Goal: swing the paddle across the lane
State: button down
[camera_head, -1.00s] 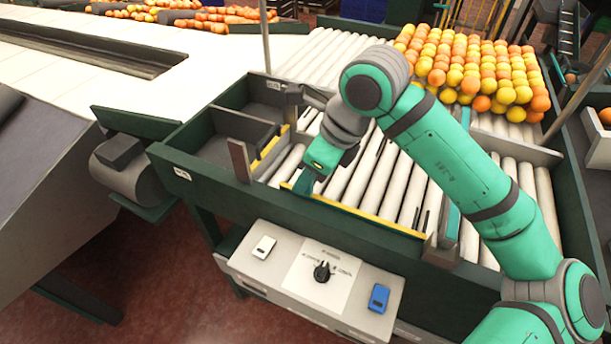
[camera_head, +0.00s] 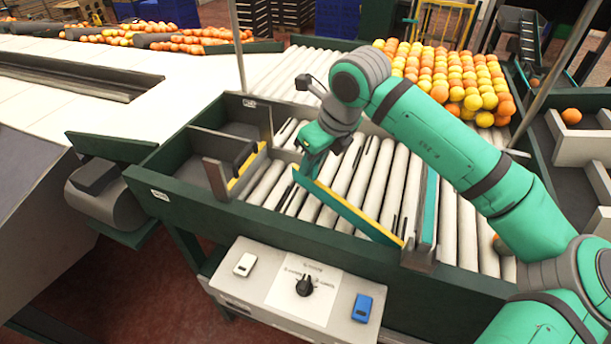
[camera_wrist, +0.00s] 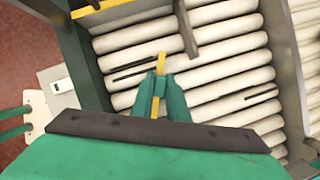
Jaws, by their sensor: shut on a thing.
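The paddle (camera_head: 350,208) is a long teal bar with a yellow top edge, standing over the white rollers of the lane (camera_head: 345,180). Its right end is at a post near the lane's front wall. Its left end stands off that wall, so the paddle slants over the rollers. My gripper (camera_head: 305,168) is shut on the left end. In the wrist view the fingers (camera_wrist: 160,90) close around the yellow-edged bar (camera_wrist: 161,64); the rest of the paddle is hidden behind my gripper there.
Massed oranges (camera_head: 445,75) lie at the lane's back. A control box (camera_head: 290,285) with a knob stands in front. Bare rollers lie behind the paddle.

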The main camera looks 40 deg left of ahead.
jog(key=shift+w+d+m+t, duration=0.25)
jog(key=shift+w+m, duration=0.3)
jog(key=shift+w, duration=0.55)
jog(key=shift+w+d+m+t, duration=0.2)
jog(key=shift+w+m, duration=0.4)
jog(key=shift+w, duration=0.5)
jog(key=shift+w+d+m+t, duration=0.25)
jog(key=shift+w+m, duration=0.3)
jog(key=shift+w, duration=0.55)
jog(key=shift+r, duration=0.1)
jog(key=c, duration=1.7)
grip_release()
jog(key=v, duration=1)
jog(key=shift+d+r, duration=0.1)
jog(key=shift+r, duration=0.25)
jog(key=shift+w, duration=0.1)
